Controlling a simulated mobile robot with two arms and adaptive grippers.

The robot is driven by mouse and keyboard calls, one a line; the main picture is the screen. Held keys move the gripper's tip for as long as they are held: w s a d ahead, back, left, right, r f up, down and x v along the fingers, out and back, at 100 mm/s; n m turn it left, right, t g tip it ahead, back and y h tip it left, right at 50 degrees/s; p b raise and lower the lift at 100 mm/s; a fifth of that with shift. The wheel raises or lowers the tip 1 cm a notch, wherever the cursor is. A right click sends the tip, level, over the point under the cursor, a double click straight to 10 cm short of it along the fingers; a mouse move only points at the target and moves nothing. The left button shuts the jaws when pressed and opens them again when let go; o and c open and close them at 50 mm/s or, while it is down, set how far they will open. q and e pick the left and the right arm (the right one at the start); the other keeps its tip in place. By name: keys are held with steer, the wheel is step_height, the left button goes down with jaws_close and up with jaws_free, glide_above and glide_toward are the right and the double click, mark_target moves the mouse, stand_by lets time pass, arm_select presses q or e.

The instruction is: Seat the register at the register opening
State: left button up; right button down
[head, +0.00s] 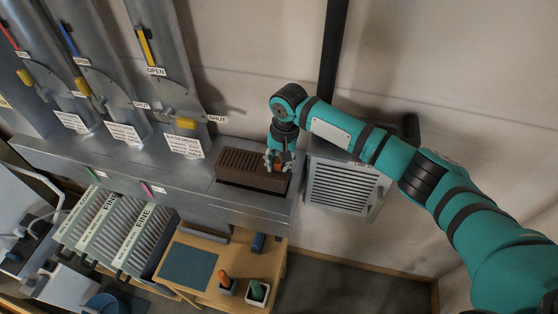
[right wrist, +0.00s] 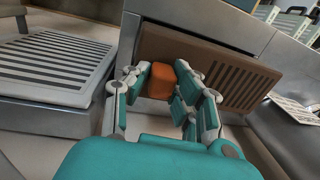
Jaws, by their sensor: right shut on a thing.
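The brown slatted register (head: 240,162) is at the right end of the grey metal duct box. In the right wrist view the register (right wrist: 232,80) lies slightly tilted across the picture, with a dark gap along its upper edge. That gap looks like part of the register opening (right wrist: 200,36); the register covers the rest. My right gripper (head: 278,160) is at the register's right end. In the right wrist view its fingers (right wrist: 161,82) are shut on the orange grip of the register. My left gripper is not in view.
A grey louvred grille (head: 342,187) stands just right of the duct box (head: 190,185). Several ducts with coloured levers rise behind it. Filters marked FINE (head: 140,238) and a wooden table (head: 212,290) with small items are in front.

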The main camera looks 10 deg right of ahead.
steer(key=shift+f+b, duration=0.35)
steer(key=shift+f, duration=1.3)
stand_by(0.5)
steer(key=shift+p, duration=0.4)
steer(key=shift+f+b, duration=0.4)
steer(key=shift+f, duration=0.9)
steer(key=c, duration=1)
jaws_free()
steer(key=shift+c, duration=0.2)
steer(key=shift+s+d+r+p, duration=0.15)
steer(key=shift+r+p, duration=0.2)
steer(key=shift+r, duration=0.8)
steer(key=shift+d+r, duration=0.15)
steer(key=shift+r, duration=1.25)
steer(key=shift+d+r, duration=0.15)
steer(key=shift+r, duration=1.25)
steer(key=shift+s, duration=0.1)
